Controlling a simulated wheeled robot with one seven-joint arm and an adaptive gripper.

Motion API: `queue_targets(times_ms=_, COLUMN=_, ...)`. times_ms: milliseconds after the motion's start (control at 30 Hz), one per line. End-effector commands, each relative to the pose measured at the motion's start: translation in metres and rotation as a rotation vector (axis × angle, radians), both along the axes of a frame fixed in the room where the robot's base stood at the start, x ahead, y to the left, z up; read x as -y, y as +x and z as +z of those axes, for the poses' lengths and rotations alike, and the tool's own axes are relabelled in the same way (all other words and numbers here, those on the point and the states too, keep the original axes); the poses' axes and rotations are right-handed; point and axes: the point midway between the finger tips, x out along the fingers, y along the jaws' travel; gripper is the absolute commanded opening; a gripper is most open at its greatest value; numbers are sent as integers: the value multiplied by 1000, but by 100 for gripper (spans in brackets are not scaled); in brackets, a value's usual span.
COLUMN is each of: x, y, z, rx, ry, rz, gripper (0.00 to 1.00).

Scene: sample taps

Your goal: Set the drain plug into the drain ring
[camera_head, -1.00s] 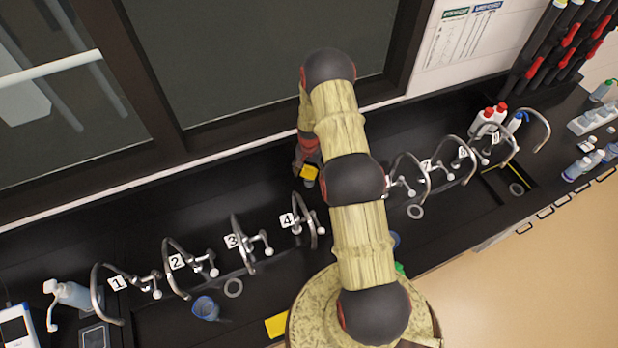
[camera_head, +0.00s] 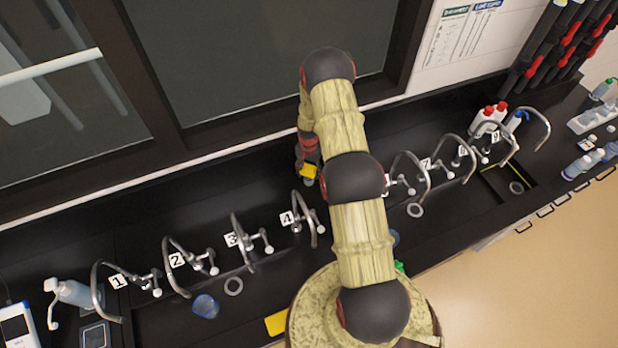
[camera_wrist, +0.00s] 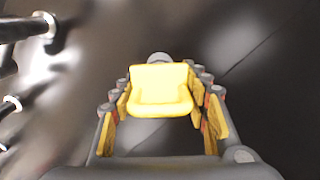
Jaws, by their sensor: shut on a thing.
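My gripper (camera_wrist: 160,95) is shut on a yellow block-like piece with a grey rounded part beyond it, which looks like the drain plug (camera_wrist: 160,88). In the head view, the yellow of the plug (camera_head: 309,170) shows at my gripper, right of the label 4 tap, above the black sink area. My own arm covers part of the place. Several grey rings lie on the black surface: a ring (camera_head: 234,277) near taps 2 and 3, a ring (camera_head: 415,203) right of my arm, and a ring (camera_head: 517,180) at the far right. I cannot tell which is the drain ring.
Curved metal taps, such as tap 4 (camera_head: 313,222), stand in a row on both sides of my arm. A blue cup (camera_head: 205,306) and a yellow piece (camera_head: 277,323) lie in front. A dark window frame is behind.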

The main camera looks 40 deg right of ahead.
Motion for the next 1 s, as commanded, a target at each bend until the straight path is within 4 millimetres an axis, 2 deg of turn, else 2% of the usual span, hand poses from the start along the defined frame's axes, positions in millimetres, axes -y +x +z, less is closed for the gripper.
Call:
queue_targets(times_ms=400, x=0, y=0, z=0, rx=1, ry=-1, rz=0, gripper=6)
queue_targets(times_ms=767, x=1, y=1, z=6, rx=2, ry=-1, rz=0, gripper=5)
queue_targets(times_ms=1000, x=1, y=2, z=32, rx=4, ry=-2, rz=0, gripper=5)
